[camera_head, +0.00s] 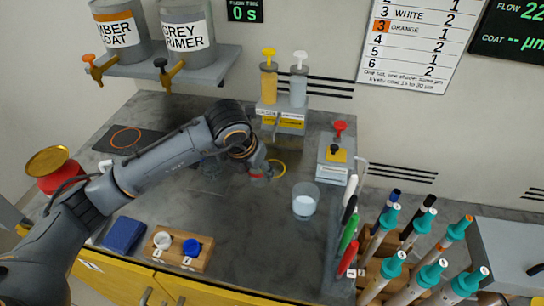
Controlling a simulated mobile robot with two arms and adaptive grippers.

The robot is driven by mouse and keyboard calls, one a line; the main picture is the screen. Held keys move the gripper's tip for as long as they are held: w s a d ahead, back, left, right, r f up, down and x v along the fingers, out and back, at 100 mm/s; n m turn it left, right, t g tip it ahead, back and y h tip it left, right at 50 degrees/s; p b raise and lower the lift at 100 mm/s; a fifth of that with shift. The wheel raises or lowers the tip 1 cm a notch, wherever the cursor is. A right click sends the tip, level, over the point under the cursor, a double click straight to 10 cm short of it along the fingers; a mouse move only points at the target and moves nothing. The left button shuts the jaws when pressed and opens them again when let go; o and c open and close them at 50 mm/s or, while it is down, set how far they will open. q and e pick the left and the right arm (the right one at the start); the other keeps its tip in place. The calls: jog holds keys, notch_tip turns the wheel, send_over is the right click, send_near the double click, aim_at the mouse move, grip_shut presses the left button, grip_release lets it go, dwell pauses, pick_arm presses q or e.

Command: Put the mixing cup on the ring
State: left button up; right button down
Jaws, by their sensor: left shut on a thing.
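The mixing cup seems to be the clear cup (305,199) with pale contents, upright on the grey worktop right of centre. An orange ring (126,138) is on a dark pad at the far left. I cannot tell which ring is meant. My left gripper (257,173) is low over the worktop, apart from the cup. It is shut on a small reddish thing, mostly hidden by the fingers. My right gripper is not in view.
Two pump bottles (283,85) on a stand are behind the gripper. A grey dispenser (334,158) with red and yellow knobs stands behind the cup. A rack of teal-ended rods (392,268) fills the lower right. A wooden block (172,257) holds white and blue caps. The front middle is clear.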

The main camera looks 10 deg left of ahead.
pick_arm(q)
jog(key=w, duration=0.2)
jog(key=w+d, duration=0.1)
jog(key=w, duration=0.2)
jog(key=w+d, duration=0.1)
jog(key=w, duration=0.1)
jog(key=shift+w+b, duration=0.35)
jog(key=shift+b, duration=0.05)
jog(key=shift+w+f, duration=0.15)
jog(key=shift+f+b, duration=0.9)
jog(key=shift+f, duration=0.75)
jog(key=o, duration=0.8)
jog(key=shift+f, duration=0.1)
jog(key=shift+o, duration=0.2)
